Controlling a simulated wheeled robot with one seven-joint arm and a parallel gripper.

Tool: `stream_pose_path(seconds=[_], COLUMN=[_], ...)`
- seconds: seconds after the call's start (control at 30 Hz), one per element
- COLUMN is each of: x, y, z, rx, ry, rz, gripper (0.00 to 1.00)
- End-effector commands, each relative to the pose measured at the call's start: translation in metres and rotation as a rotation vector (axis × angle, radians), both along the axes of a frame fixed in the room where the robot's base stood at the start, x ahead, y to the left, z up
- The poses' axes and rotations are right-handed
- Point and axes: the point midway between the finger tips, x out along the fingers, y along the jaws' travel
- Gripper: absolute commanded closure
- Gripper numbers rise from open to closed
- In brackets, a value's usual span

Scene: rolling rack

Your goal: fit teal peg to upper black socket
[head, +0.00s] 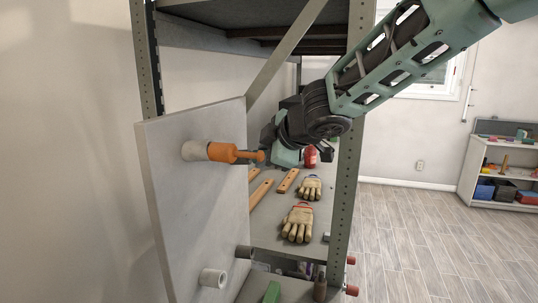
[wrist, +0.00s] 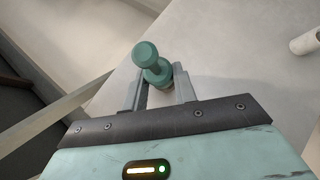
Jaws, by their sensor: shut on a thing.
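In the wrist view a teal peg (wrist: 151,63) with a round knob sits between the two fingers of my gripper (wrist: 158,88), which is shut on it. In the head view my gripper (head: 271,149) is beside the upper part of an upright pale board (head: 180,220). I cannot make out the teal peg there. An orange peg (head: 222,152) with a thin stem and knob sticks out of the upper pale socket (head: 195,150); its knob overlaps my gripper in the picture. A lower pale socket (head: 213,278) is empty. No socket looks black.
The board stands at a grey metal rack (head: 345,180). Its shelf holds gloves (head: 299,222), wooden pieces (head: 287,181) and a red item (head: 310,157). The floor at right is clear up to a low white shelf (head: 500,172). A pale cylinder (wrist: 306,41) shows in the wrist view.

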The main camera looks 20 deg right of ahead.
Motion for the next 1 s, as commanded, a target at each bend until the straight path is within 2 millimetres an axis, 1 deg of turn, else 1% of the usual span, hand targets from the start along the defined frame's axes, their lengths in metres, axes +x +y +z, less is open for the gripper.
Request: stream_pose_path(seconds=[0.37, 0.4, 0.47, 0.5, 0.8, 0.93, 1.0], x=[0.006, 0.006, 0.006, 0.006, 0.004, -0.005, -0.015], y=[0.009, 0.009, 0.009, 0.009, 0.008, 0.005, 0.002], z=[-0.002, -0.002, -0.001, -0.001, 0.0, 0.011, 0.02], rx=[0.001, 0.0, 0.0, 0.0, 0.0, 0.0, 0.0], ry=[0.0, 0.0, 0.0, 0.0, 0.001, -0.001, -0.002], rz=[0.002, 0.002, 0.002, 0.002, 0.0, 0.001, -0.001], gripper=[0.96, 0.67, 0.5, 0.47, 0.47, 0.47, 0.47])
